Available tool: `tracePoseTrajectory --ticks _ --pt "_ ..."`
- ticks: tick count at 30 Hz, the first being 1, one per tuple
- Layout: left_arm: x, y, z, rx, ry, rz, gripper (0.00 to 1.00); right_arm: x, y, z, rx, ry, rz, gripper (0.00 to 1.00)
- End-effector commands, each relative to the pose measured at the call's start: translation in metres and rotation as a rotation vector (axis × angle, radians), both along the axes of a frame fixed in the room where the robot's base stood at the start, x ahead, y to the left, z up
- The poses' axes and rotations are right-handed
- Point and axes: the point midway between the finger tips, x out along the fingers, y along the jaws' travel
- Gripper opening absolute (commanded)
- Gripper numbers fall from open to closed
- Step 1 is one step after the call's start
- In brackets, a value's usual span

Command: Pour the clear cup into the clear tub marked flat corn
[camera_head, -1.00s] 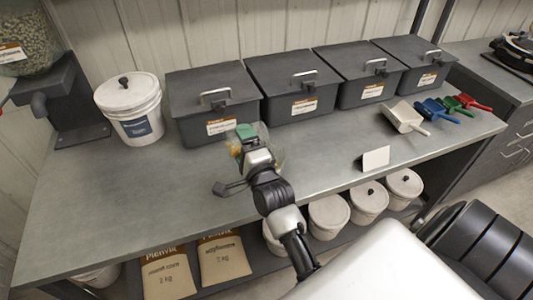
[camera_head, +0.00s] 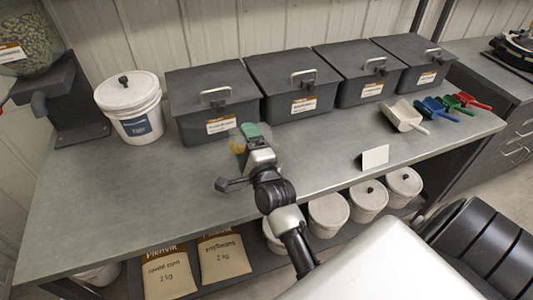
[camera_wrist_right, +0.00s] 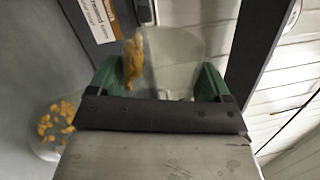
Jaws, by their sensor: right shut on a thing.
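My right gripper (camera_head: 248,133), with green fingers, is over the middle of the bench. In the right wrist view its fingers (camera_wrist_right: 160,82) are shut on the clear cup (camera_wrist_right: 180,50), which looks tilted. Yellow-orange kernels (camera_wrist_right: 133,60) lie bunched along one side inside the cup. A clear round tub (camera_wrist_right: 42,148) with scattered yellow kernels shows at the lower left of the wrist view, apart from the cup. In the head view the gripper hides much of both; a patch of kernels (camera_head: 237,147) shows beside it. No flat corn label is readable. My left gripper is not in view.
Several dark lidded bins (camera_head: 213,100) line the back of the bench. A white lidded bucket (camera_head: 130,108) stands at the left. Scoops (camera_head: 402,117) and a blank card (camera_head: 375,157) are on the right. The bench's left front is clear.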

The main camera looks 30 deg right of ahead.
Motion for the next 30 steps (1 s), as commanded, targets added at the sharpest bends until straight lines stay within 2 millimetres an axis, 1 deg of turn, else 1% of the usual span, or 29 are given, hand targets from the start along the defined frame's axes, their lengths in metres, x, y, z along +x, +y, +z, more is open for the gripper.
tracePoseTrajectory --ticks 11,30 --pt "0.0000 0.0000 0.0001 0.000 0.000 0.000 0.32 -0.0005 -0.0027 -0.0029 0.052 -0.009 0.000 0.56" --pt "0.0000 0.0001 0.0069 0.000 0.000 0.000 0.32 -0.0012 -0.0072 0.0011 0.131 -0.023 -0.001 0.56"
